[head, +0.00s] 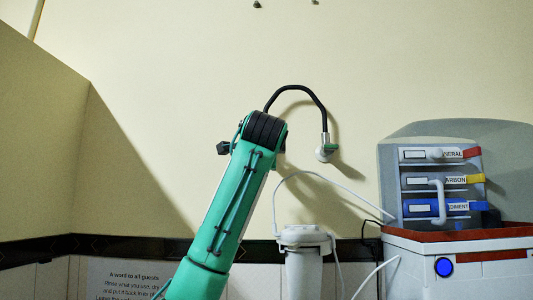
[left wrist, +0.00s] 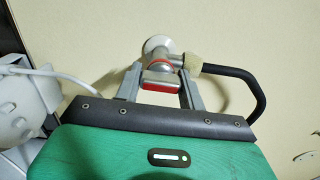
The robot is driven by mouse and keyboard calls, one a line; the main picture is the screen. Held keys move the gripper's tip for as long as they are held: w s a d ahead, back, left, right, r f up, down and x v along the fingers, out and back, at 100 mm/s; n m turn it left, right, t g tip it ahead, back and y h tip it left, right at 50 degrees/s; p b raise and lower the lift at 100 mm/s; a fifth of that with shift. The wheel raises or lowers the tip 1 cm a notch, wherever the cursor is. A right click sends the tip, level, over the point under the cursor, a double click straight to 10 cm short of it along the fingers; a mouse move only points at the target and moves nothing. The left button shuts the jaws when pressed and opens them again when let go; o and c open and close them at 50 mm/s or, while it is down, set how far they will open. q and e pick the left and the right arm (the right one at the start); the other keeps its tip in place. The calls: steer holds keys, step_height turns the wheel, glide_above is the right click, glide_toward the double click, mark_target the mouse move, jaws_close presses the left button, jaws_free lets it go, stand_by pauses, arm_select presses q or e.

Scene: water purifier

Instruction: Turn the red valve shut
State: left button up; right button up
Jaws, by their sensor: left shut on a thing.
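My right gripper is in neither view.
A white filter housing (head: 303,238) with white tubes stands right of my arm. A purifier unit (head: 458,238) with labelled cartridges stands at the right. Bare wall lies above.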

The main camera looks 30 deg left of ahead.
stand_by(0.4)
arm_select(q)
steer(key=o, duration=1)
steer(key=shift+d, duration=0.1)
steer(key=b+v, duration=0.7)
steer(key=v, duration=0.6)
steer(key=shift+s+d+b, duration=0.25)
steer(key=shift+s+b, duration=0.05)
steer(key=shift+s, duration=0.05)
steer(key=shift+f, duration=0.15)
